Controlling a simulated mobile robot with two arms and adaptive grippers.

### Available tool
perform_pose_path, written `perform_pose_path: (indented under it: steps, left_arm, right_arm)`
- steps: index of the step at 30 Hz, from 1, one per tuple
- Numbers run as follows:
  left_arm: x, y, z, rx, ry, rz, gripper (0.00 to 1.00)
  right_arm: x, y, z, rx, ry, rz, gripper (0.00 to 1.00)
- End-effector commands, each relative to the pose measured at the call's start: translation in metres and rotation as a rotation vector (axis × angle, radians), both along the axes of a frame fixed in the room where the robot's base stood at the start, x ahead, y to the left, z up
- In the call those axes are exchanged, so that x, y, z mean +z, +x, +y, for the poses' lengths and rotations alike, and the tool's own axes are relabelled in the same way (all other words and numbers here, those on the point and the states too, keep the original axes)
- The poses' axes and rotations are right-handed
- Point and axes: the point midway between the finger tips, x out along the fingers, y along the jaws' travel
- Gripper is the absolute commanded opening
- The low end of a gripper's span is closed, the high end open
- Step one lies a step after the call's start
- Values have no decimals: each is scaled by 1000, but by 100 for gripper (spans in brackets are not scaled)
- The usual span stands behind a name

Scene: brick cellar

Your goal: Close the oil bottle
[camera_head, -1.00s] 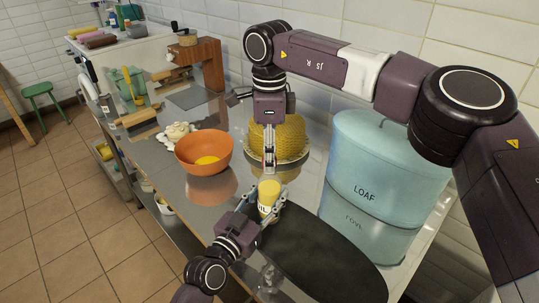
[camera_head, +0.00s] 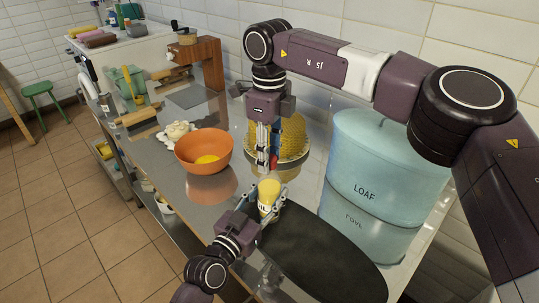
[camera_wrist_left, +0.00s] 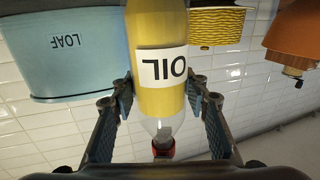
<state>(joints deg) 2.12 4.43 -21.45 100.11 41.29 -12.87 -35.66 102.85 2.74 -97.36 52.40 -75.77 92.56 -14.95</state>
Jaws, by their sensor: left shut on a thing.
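The oil bottle (camera_head: 268,188) is yellow with a white label and stands roughly upright in the head view. My left gripper (camera_head: 264,206) is shut around its body. In the left wrist view, which is upside down, the bottle (camera_wrist_left: 158,90) sits between both fingers (camera_wrist_left: 158,98) of this gripper. Its neck is clear, and a red part (camera_wrist_left: 162,147) shows at the neck end. My right gripper (camera_head: 268,162) points down just above the bottle. A small red patch shows at its fingertips; whether it is a cap held there is unclear.
A blue LOAF bin (camera_head: 385,165) stands right of the bottle. A yellow woven basket (camera_head: 292,135) is behind my right gripper. An orange bowl (camera_head: 204,150) with yellow contents lies to the left. A dark oval board (camera_head: 325,250) covers the near counter.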

Motion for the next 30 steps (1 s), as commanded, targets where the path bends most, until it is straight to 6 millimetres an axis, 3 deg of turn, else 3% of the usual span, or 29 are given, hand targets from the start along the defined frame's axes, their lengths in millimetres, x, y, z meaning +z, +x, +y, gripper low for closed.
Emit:
perform_pose_path:
  steps: [10,14,24,30]
  left_arm:
    - [0,0,0,0,0,0,0]
    - [0,0,0,0,0,0,0]
    - [0,0,0,0,-1,0,0]
    - [0,0,0,0,-1,0,0]
  right_arm:
    - [1,0,0,1,0,0,45]
    - [9,0,0,1,0,-1,45]
    - [79,1,1,0,1,-4,45]
    - [108,1,1,0,0,-1,45]
